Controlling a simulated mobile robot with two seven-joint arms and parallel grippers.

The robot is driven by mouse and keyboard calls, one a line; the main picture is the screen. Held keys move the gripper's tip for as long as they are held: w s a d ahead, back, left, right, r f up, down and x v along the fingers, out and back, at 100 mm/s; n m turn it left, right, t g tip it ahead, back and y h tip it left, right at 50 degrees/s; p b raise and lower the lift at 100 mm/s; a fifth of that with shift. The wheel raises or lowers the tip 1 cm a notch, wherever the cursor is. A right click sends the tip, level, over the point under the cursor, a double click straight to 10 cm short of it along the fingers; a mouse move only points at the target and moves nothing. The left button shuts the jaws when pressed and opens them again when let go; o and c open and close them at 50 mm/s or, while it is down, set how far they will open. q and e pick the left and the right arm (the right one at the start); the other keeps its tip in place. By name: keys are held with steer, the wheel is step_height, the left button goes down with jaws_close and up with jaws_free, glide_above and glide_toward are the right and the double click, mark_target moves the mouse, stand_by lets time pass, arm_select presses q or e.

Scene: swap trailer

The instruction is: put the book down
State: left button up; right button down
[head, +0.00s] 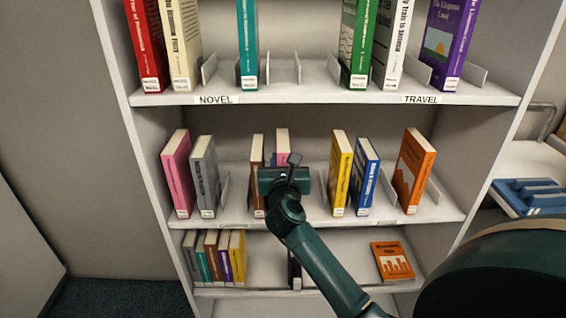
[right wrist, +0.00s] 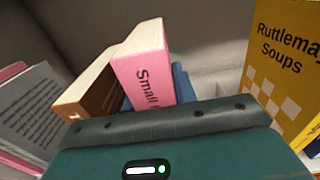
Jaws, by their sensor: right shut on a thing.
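The pink book (head: 282,142), with "Small" on its cover, stands roughly upright in the middle shelf's bay. My right gripper (head: 285,181) is in front of it and shut on it, hiding its lower part. In the right wrist view the pink book (right wrist: 143,72) rises behind the gripper's edge, with a brown book (right wrist: 98,84) close on its left. The same brown book (head: 257,172) shows left of the gripper in the head view. I cannot see whether the pink book's bottom touches the shelf board. My left gripper is not in view.
A yellow book (head: 341,172) and a blue book (head: 364,178) stand to the right, an orange book (head: 414,171) farther right. Another pink book (head: 178,174) and a grey book (head: 205,172) stand left. Metal dividers split the shelf. The shelf above (head: 300,95) carries labels.

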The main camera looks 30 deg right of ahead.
steer(key=c, duration=1.1)
jaws_free()
steer(key=shift+f, duration=0.1)
steer(key=s+a+n+t+y, duration=0.3)
steer(key=s+a+n+y, duration=0.2)
steer(key=s+a+n, duration=0.6)
steer(key=s+a+n+t+y, duration=0.4)
steer(key=s+n, duration=0.3)
steer(key=n, duration=0.7)
steer(key=s+a+f+n+g+y, duration=0.1)
steer(key=s+a+f+n+g, duration=0.1)
steer(key=n, duration=0.4)
steer(key=s+a+f+n+g+y, duration=0.2)
steer(key=s+f+n+g, duration=0.2)
steer(key=n, duration=0.3)
steer(key=s+a+f+n+g+y, duration=0.1)
steer(key=s+a+f+n+g, duration=0.1)
steer(key=f+n, duration=0.3)
steer(key=shift+s+a+n+g+y, duration=0.1)
steer(key=shift+s+n+g+y, duration=0.25)
steer(key=shift+s+n, duration=0.45)
